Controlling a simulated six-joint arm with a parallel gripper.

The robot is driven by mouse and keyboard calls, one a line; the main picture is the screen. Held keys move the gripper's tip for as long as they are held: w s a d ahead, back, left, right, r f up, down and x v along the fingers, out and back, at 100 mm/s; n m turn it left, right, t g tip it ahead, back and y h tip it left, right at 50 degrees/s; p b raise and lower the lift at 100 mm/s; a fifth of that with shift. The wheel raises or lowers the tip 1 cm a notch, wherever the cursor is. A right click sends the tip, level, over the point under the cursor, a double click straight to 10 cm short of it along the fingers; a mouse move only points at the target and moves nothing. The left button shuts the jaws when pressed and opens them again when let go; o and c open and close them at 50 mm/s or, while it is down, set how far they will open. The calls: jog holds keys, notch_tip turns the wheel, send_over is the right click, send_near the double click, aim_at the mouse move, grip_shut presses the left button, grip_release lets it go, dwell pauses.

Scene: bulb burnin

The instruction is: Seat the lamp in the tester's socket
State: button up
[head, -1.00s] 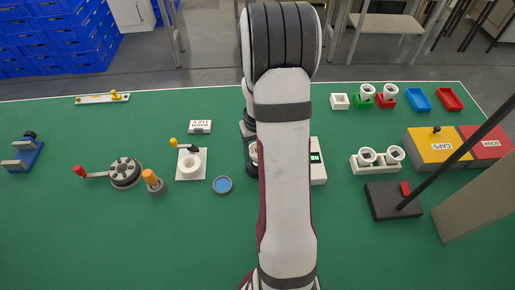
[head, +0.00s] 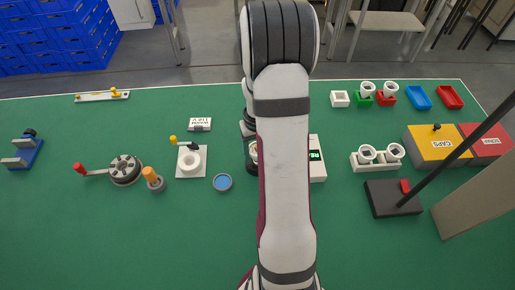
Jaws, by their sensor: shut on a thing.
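The tester appears to be the white box (head: 318,172) with a small dark display showing green characters (head: 315,155). It stands just right of my arm, which covers its left part; no socket can be seen on it. My arm reaches forward over the middle of the bench, with dark and pale parts of its far end (head: 251,155) just showing at its left edge. My gripper's fingers are hidden behind the arm. No lamp can be made out in the gripper or in a socket.
Left of my arm are a blue round dish (head: 222,183), a white plate with a ring (head: 191,161) and an orange-topped post (head: 153,178). The front bench is clear.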

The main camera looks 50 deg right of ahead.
jog(key=shift+f, duration=0.4)
dwell(0.3)
jog(key=o, duration=1.4)
notch_tip(320, 180, up, 16)
jog(key=shift+f, duration=0.1)
